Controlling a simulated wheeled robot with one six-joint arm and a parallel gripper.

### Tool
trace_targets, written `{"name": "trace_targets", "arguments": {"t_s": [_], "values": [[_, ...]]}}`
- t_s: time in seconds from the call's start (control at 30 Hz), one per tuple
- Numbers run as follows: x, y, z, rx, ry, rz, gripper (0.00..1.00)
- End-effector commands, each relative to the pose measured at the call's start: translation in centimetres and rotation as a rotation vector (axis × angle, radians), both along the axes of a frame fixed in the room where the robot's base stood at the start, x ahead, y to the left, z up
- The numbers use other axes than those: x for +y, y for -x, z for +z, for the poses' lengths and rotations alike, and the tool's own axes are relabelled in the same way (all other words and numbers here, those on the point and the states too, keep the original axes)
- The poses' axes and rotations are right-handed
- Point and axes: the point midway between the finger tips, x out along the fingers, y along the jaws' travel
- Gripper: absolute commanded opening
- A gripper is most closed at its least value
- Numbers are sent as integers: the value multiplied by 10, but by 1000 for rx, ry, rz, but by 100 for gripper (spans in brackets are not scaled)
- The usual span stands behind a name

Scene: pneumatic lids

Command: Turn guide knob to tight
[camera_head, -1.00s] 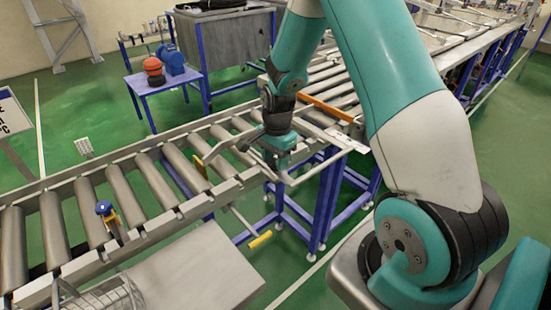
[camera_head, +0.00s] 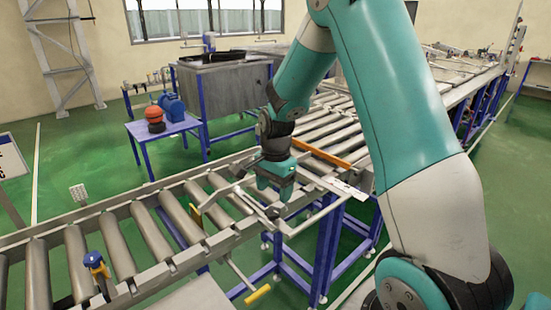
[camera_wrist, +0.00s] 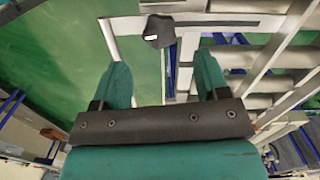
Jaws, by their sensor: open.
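A dark, many-sided knob (camera_wrist: 159,31) with a small white mark shows at the top of the wrist view, on a pale rail frame. I take it to be the guide knob; whether it is tight cannot be told. In the head view, a small dark part (camera_head: 274,212) below my gripper may be the same knob. My gripper (camera_head: 275,195) points down over the near side of the roller conveyor. In the wrist view its two teal fingers (camera_wrist: 160,80) stand apart with nothing between them. The knob is beyond the fingertips, apart from them.
The roller conveyor (camera_head: 130,255) runs beneath my arm. A blue-topped clamp (camera_head: 95,261) is at its left, and a yellow-ended lever (camera_head: 258,295) sticks out in front. An orange bar (camera_head: 320,155) crosses the rollers behind my gripper. A blue table (camera_head: 150,129) stands behind.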

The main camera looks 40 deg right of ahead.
Motion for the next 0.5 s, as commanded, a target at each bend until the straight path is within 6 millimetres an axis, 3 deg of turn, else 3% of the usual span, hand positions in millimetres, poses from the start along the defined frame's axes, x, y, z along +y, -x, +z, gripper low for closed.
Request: {"name": "trace_targets", "arguments": {"t_s": [0.3, 0.5], "values": [[-5, -1, 78, -6, 2, -1, 68], [-6, -1, 106, -3, 1, -2, 68]]}}
